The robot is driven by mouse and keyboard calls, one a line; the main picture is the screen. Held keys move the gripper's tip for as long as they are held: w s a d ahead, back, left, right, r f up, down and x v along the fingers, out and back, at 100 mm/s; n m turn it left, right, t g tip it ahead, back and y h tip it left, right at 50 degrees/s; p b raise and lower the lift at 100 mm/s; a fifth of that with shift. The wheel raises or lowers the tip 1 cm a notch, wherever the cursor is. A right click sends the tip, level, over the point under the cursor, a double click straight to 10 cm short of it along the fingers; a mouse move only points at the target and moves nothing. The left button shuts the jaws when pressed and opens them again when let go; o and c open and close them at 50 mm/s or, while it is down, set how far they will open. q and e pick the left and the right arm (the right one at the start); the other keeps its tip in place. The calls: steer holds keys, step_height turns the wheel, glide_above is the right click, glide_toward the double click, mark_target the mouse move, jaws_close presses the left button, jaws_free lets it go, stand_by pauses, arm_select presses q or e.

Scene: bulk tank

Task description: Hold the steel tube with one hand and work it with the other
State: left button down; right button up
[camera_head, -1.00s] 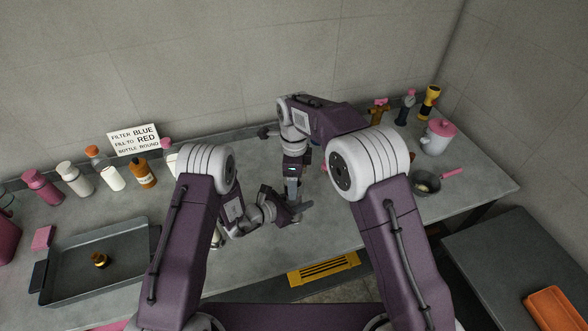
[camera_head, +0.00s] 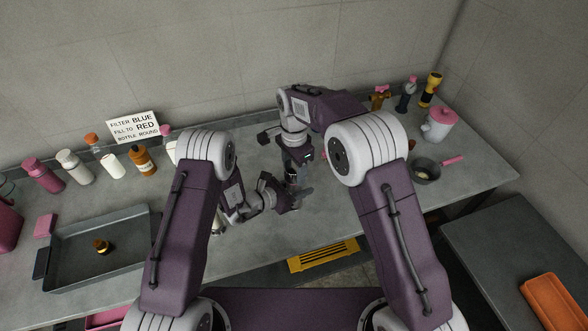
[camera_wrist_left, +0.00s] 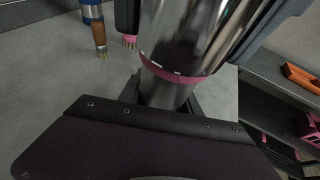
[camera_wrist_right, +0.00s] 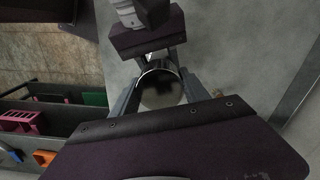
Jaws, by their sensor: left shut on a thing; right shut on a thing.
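The steel tube shows large and shiny in the left wrist view (camera_wrist_left: 190,35), with a pink band around it. My left gripper (camera_wrist_left: 165,95) is shut on its narrower part below the band. In the right wrist view the tube's round dark end (camera_wrist_right: 160,88) lies between the fingers of my right gripper (camera_wrist_right: 158,92), which is shut on the tube beyond the band. In the head view my left gripper (camera_head: 280,197) and right gripper (camera_head: 292,175) meet above the counter, the right above the left. They hide most of the tube there.
On the grey counter (camera_head: 270,245), a tray (camera_head: 60,285) holds a small dark-and-gold piece (camera_head: 102,246). Several bottles stand back left by a sign (camera_head: 134,127). A pan (camera_head: 424,172), a pink-lidded jug (camera_head: 439,125) and a yellow torch (camera_head: 430,90) stand right.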

steer(key=n, duration=0.6)
steer(key=shift+n, duration=0.3)
steer(key=n, duration=0.6)
steer(key=shift+n, duration=0.3)
steer(key=n, duration=0.6)
steer(key=shift+r+n, duration=0.1)
steer(key=shift+n, duration=0.2)
steer(key=n, duration=0.8)
steer(key=shift+w, duration=0.1)
steer(key=shift+r, duration=0.15)
steer(key=shift+r, duration=0.95)
